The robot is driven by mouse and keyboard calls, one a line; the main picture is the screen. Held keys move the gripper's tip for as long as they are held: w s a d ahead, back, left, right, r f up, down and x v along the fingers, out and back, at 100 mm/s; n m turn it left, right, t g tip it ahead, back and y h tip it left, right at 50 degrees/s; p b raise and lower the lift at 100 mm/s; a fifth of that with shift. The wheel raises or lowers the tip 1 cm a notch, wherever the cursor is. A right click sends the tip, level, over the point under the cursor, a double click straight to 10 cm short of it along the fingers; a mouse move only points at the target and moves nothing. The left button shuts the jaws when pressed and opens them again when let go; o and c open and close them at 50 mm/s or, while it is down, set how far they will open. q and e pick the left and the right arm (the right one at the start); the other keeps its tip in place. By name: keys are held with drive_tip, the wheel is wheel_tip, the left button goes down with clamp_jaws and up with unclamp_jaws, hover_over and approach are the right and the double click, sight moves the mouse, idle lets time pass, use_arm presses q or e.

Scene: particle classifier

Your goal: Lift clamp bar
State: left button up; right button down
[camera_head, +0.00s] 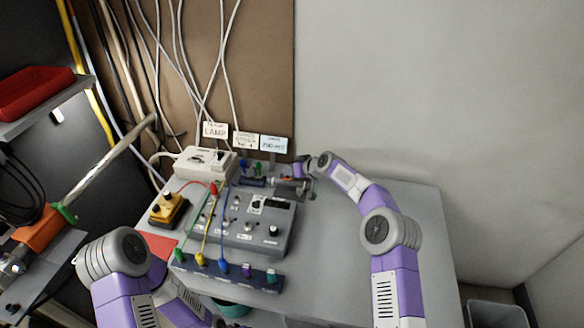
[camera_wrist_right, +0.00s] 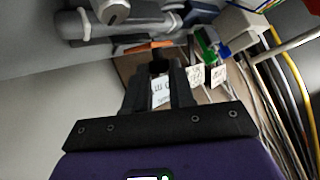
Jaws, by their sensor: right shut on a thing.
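My right gripper (camera_head: 303,178) is at the back right of the grey bench, beside a grey cylindrical device (camera_head: 286,188). In the right wrist view, its two dark fingers (camera_wrist_right: 160,75) are close together around a small dark round-ended piece (camera_wrist_right: 158,66), which I take to be part of the clamp bar. The rest of the bar cannot be told apart. The grey cylinder (camera_wrist_right: 120,22) and a thin orange strip (camera_wrist_right: 148,47) lie just beyond the fingertips. My left arm comes in at the lower left; its gripper is not in view.
A grey control box (camera_head: 252,238) with knobs and coloured cables fills the bench's middle. A white box (camera_head: 205,160), a yellow device (camera_head: 168,210) and a dark socket strip (camera_head: 225,272) stand around it. Label cards (camera_head: 273,143) stand behind. The bench's right side (camera_head: 420,205) is clear.

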drive_tip(key=shift+w+d+r+m+g+p, duration=0.25)
drive_tip(key=shift+w+r+g+p, duration=0.25)
drive_tip(key=shift+p, duration=0.6)
drive_tip(key=shift+w+p, duration=0.15)
drive_tip(key=shift+p, duration=0.15)
drive_tip(key=shift+g, duration=0.3)
drive_tip(key=c, duration=0.9)
unclamp_jaws()
drive_tip(key=shift+f, duration=0.1)
drive_tip(key=shift+c, duration=0.2)
drive_tip(key=v, duration=0.7)
drive_tip(key=shift+d, duration=0.2)
